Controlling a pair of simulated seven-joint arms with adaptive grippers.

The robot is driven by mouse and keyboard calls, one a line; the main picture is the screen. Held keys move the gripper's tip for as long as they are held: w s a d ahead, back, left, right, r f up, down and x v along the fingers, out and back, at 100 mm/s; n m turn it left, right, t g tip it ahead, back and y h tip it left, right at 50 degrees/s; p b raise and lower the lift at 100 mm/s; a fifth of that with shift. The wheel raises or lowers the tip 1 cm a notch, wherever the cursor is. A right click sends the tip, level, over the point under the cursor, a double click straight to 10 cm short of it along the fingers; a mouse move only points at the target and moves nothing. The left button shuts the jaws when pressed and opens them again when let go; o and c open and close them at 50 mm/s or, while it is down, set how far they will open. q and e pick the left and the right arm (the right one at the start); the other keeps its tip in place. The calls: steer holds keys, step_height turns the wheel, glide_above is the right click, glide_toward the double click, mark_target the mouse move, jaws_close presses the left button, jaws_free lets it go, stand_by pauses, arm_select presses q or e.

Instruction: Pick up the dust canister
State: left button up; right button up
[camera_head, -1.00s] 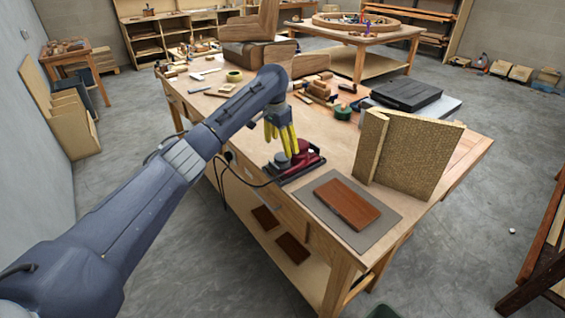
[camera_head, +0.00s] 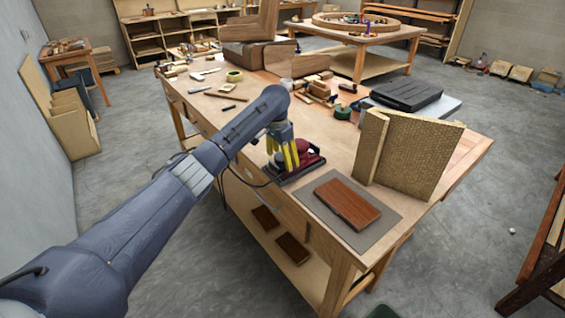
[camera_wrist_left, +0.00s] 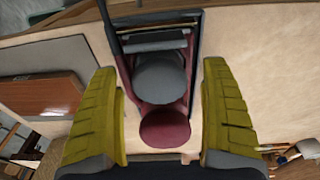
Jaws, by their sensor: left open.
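The sander (camera_head: 308,165) is dark red with a black base and lies near the left edge of the workbench. A round grey canister (camera_wrist_left: 160,78), which looks like the dust canister, stands on it in the left wrist view, beside a dark red round knob (camera_wrist_left: 165,129). My left gripper (camera_head: 286,160) has yellow fingers and is open, pointing down over the sander. In the left wrist view its fingers (camera_wrist_left: 163,115) are spread on either side of the canister and knob, with gaps to both. In the head view the fingers partly hide the canister. My right gripper is not in view.
A reddish-brown board (camera_head: 347,203) lies on a grey mat (camera_head: 387,217) nearer the front. Tan textured panels (camera_head: 412,155) stand upright at the right. A black cable (camera_head: 243,178) runs off the bench's left side.

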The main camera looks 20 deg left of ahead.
arm_select(q)
steer(key=c, duration=1.6)
steer(key=shift+o, duration=0.2)
steer(key=shift+r, duration=0.1)
